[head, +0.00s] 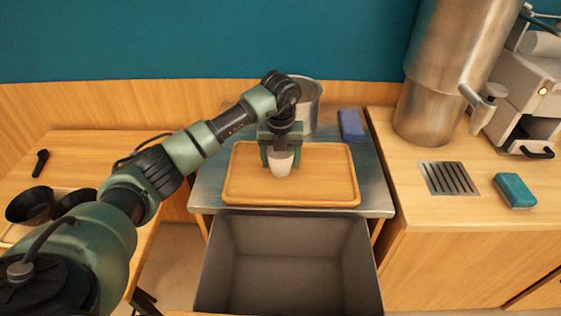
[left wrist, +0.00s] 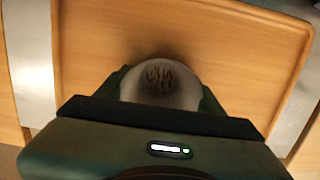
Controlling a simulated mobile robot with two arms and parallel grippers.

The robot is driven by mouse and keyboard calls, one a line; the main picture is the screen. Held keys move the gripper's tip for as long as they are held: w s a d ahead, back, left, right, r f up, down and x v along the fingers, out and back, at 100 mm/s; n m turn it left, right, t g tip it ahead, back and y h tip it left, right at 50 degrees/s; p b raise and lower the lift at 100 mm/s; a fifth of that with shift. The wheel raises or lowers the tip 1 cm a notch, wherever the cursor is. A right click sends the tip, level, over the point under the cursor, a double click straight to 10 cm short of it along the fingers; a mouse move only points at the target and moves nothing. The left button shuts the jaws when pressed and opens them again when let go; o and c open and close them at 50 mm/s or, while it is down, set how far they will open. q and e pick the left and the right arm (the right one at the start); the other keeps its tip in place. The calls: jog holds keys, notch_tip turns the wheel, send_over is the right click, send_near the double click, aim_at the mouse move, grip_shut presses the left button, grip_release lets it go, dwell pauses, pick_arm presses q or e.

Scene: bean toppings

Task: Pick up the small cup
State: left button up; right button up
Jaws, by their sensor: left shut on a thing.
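The small cup (head: 280,163) is pale and stands upright over the wooden tray (head: 325,197). My left gripper (head: 280,157) comes down from above and is shut on the cup, with a finger on each side of it. In the left wrist view the small cup (left wrist: 160,85) sits between the fingers of my left gripper (left wrist: 163,92), and dark marks show in it. I cannot tell whether the cup's base touches the tray. My right gripper is not in view.
A metal container (head: 306,105) stands behind my gripper, and a blue block (head: 351,125) lies to its right. An open grey bin (head: 290,270) is below the tray's front. Black bowls (head: 30,205) are at left. A teal sponge (head: 515,190) and a drain grate (head: 449,178) are on the right counter.

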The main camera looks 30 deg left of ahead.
pick_arm(q)
jog(key=shift+r, duration=0.1)
jog(key=shift+c, duration=0.2)
notch_tip(320, 180, up, 20)
jog(key=b, duration=0.1)
dwell(0.4)
